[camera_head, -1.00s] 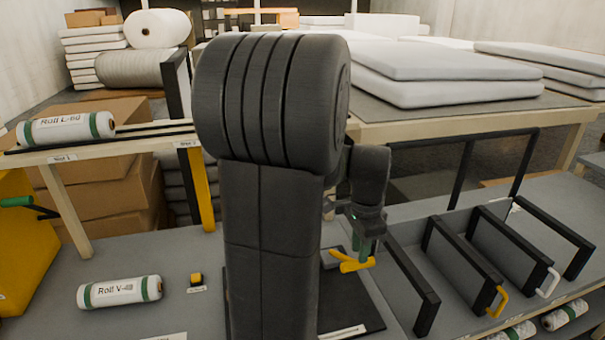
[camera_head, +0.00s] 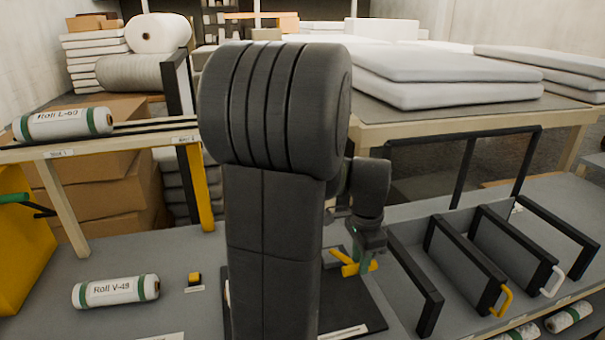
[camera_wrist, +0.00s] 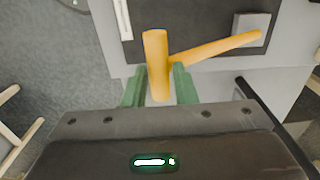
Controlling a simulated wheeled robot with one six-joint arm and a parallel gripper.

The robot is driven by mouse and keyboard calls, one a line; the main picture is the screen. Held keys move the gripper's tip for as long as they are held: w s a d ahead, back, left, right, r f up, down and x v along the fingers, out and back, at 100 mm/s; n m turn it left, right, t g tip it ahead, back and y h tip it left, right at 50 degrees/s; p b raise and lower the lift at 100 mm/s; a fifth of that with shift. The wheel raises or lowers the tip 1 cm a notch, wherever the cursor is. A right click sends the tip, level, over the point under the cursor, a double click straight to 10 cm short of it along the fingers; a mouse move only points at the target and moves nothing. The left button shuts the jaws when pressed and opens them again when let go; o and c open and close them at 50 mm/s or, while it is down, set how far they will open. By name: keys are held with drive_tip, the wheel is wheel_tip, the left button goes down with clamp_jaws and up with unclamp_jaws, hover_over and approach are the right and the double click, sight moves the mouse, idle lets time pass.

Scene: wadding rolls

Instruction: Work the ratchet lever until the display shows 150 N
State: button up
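The yellow lever (camera_wrist: 215,48) shows in the wrist view as a slanting bar joined to an upright grip piece (camera_wrist: 156,50). In the head view my gripper (camera_head: 362,257) is down at the yellow lever (camera_head: 347,268), partly behind my arm. No force display can be read in either view.
A white roll (camera_head: 116,291) and a small yellow-black item (camera_head: 195,279) lie on the bench left of my arm. Black-framed dividers (camera_head: 465,250) with yellow and white handles stand to the right. Another roll (camera_head: 64,125) rests on the left shelf.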

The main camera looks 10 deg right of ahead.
wheel_tip(320, 180, down, 6)
drive_tip(key=s+b, duration=0.2)
drive_tip(key=b, duration=0.2)
drive_tip(key=shift+s+f, duration=0.15)
drive_tip(key=shift+s, duration=0.25)
drive_tip(key=shift+d, duration=0.1)
drive_tip(key=w+r+p, duration=0.1)
drive_tip(key=r+p, duration=0.2)
drive_tip(key=w+r+p, duration=0.1)
drive_tip(key=r+p, duration=0.1)
drive_tip(key=r, duration=0.1)
drive_tip(key=w+r+p, duration=0.1)
drive_tip(key=r+p, duration=0.2)
drive_tip(key=r, duration=0.1)
drive_tip(key=shift+w+r+p, duration=0.1)
drive_tip(key=shift+p, duration=0.25)
idle(0.5)
wheel_tip(320, 180, up, 6)
drive_tip(key=p, duration=0.5)
idle(0.3)
